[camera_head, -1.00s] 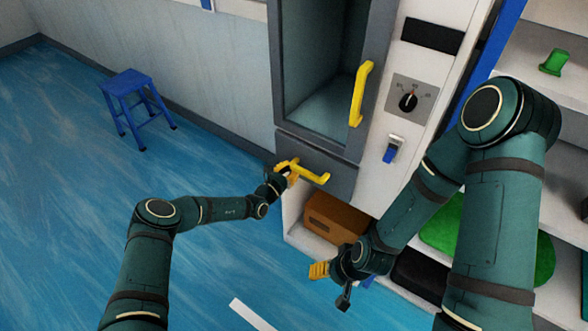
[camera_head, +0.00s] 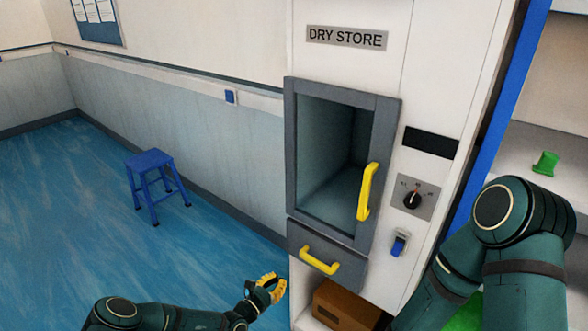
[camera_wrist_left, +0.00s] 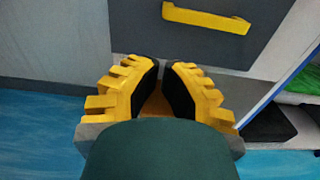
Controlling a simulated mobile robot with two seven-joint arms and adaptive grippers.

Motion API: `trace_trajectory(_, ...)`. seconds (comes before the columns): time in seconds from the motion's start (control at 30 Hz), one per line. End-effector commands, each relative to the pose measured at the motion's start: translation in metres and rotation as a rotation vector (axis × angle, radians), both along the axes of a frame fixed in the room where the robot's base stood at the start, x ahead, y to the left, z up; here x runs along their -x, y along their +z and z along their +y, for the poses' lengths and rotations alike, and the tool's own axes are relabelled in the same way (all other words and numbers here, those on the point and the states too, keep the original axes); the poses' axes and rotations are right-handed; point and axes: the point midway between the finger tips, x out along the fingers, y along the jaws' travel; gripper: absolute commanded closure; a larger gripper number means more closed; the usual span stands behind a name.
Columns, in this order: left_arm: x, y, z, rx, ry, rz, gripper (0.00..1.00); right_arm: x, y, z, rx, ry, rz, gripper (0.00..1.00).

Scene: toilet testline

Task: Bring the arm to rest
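My left arm (camera_head: 165,315) reaches in low from the left edge of the dry store. Its left gripper (camera_head: 277,286) has yellow fingers, is empty and stands apart from the yellow drawer handle (camera_head: 320,262), below and left of it. In the left wrist view the left gripper (camera_wrist_left: 165,68) shows a gap between its fingertips, with the drawer handle (camera_wrist_left: 205,18) beyond them. My right arm (camera_head: 510,255) is bent at the right. Its gripper lies outside the picture.
The dry store (camera_head: 347,38) has a grey-framed window, a yellow door handle (camera_head: 367,192) and a grey drawer (camera_head: 350,272) that looks closed. A brown box (camera_head: 345,304) sits below. A blue stool (camera_head: 150,160) stands left on open floor. Shelves (camera_head: 555,120) stand right.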

Motion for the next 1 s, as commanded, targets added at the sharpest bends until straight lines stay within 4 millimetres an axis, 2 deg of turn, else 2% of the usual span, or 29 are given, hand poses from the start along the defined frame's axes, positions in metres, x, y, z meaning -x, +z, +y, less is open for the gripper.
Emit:
trace_trajectory(0.07, 0.007, 0.002, -0.01, -0.021, -0.048, 0.0, 1.0, 0.0, 0.0, 0.0, 0.0, 0.0, 0.0, 0.36)
trace_trajectory(0.17, 0.031, 0.006, -0.037, -0.094, -0.197, -0.003, 1.0, 0.0, 0.0, 0.0, 0.0, 0.0, 0.0, 0.36)
trace_trajectory(0.27, 0.081, 0.007, -0.07, -0.241, -0.446, -0.008, 1.0, 0.0, 0.0, 0.0, 0.0, 0.0, 0.0, 0.36)
trace_trajectory(0.3, 0.106, 0.006, -0.08, -0.318, -0.558, -0.014, 1.0, 0.0, 0.0, 0.0, 0.0, 0.0, 0.0, 0.36)
trace_trajectory(0.4, 0.165, -0.001, -0.086, -0.523, -0.81, -0.035, 1.0, 0.0, 0.0, 0.0, 0.0, 0.0, 0.0, 0.36)
trace_trajectory(0.53, 0.228, -0.008, -0.067, -0.805, -1.08, -0.097, 1.0, 0.0, 0.0, 0.0, 0.0, 0.0, 0.0, 0.36)
trace_trajectory(0.6, 0.253, -0.009, -0.049, -0.962, -1.198, -0.149, 1.0, 0.0, 0.0, 0.0, 0.0, 0.0, 0.0, 0.36)
trace_trajectory(0.7, 0.278, -0.004, -0.02, -1.183, -1.329, -0.252, 1.0, 0.0, 0.0, 0.0, 0.0, 0.0, 0.0, 0.36)
trace_trajectory(0.83, 0.295, 0.012, 0.011, -1.433, -1.43, -0.427, 1.0, 0.0, 0.0, 0.0, 0.0, 0.0, 0.0, 0.36)
trace_trajectory(1.0, 0.303, 0.038, 0.029, -1.637, -1.459, -0.645, 1.0, 0.0, 0.0, 0.0, 0.0, 0.0, 0.0, 0.36)
